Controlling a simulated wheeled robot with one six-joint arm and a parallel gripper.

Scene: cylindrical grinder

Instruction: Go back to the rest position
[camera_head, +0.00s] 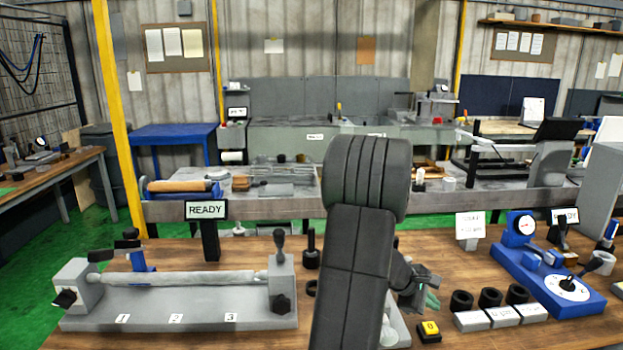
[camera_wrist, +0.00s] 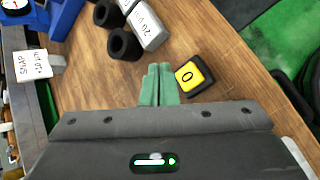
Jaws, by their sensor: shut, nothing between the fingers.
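My gripper (camera_head: 432,300) is at the right of my dark arm in the head view, low over the wooden bench. In the wrist view my gripper (camera_wrist: 159,72) shows its two green fingers pressed together with nothing between them. A yellow and black block marked 0 (camera_wrist: 188,75) lies just right of the fingertips in the wrist view, apart from them. The same block (camera_head: 429,331) is below the gripper in the head view. My arm hides the middle of the bench.
A grey fixture (camera_head: 180,308) with a long shaft stands at the left. Black rings (camera_head: 490,297) and labelled grey blocks (camera_head: 503,315) sit right of my gripper. A blue gauge stand (camera_head: 548,280) is farther right. A READY sign (camera_head: 206,210) stands behind the fixture.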

